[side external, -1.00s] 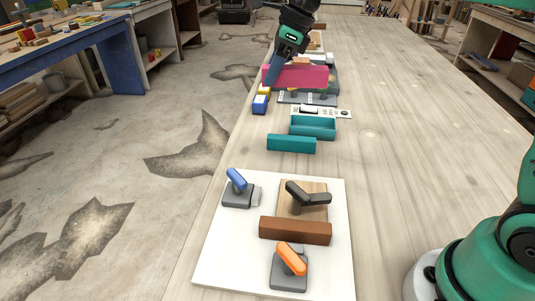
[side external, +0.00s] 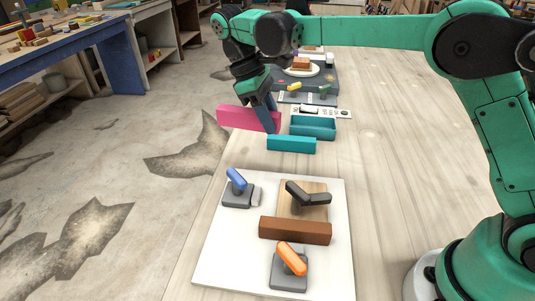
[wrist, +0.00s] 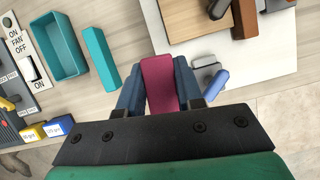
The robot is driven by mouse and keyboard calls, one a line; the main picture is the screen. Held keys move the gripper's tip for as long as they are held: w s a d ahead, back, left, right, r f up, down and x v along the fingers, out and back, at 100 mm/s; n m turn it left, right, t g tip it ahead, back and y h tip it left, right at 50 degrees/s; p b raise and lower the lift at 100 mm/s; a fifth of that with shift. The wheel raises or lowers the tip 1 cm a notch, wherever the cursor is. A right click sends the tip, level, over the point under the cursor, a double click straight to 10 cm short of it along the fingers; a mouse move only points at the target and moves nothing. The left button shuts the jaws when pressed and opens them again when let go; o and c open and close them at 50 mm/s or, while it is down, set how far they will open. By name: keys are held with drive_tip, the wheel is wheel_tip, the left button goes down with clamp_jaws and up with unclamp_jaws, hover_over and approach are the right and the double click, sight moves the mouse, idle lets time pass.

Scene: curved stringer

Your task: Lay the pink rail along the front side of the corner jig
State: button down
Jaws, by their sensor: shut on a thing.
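My gripper (side external: 266,118) is shut on the pink rail (side external: 235,118) and holds it above the left edge of the table. In the wrist view the rail (wrist: 158,82) sits between the two blue fingers. The corner jig appears to be the white board (side external: 223,262) with a wooden plate (side external: 315,188), a brown rail (side external: 295,231) and clamps. The clamps have blue (side external: 236,180), black (side external: 308,194) and orange (side external: 291,259) handles. The brown rail lies between the wooden plate and the orange clamp. The pink rail is apart from the board.
A teal block (side external: 291,144) and an open teal tray (side external: 313,128) stand beyond the board, close to my gripper. A dark panel (side external: 322,73) holds a plate behind them. The table right of the board is clear.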

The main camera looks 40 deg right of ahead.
drive_tip(key=n, duration=0.2)
drive_tip(key=n+t+h, duration=0.1)
drive_tip(key=n, duration=0.1)
drive_tip(key=s+f+n+t, duration=0.1)
drive_tip(key=n, duration=0.1)
drive_tip(key=shift+a+h, duration=0.25)
drive_tip(key=shift+h, duration=0.05)
drive_tip(key=n+t, duration=0.1)
drive_tip(key=n, duration=0.3)
drive_tip(key=s+f+n+t, duration=0.1)
drive_tip(key=n+t, duration=0.1)
drive_tip(key=n, duration=0.3)
drive_tip(key=n+t+y, duration=0.1)
drive_tip(key=n, duration=0.3)
drive_tip(key=shift+s+a+f+t, duration=0.2)
drive_tip(key=shift+s+a+t, duration=0.1)
drive_tip(key=shift+a+t, duration=0.1)
drive_tip(key=shift+d, duration=0.1)
drive_tip(key=shift+f, duration=2.9)
drive_tip(key=shift+f, duration=1.35)
drive_tip(key=shift+r, duration=0.1)
drive_tip(key=shift+r, duration=1)
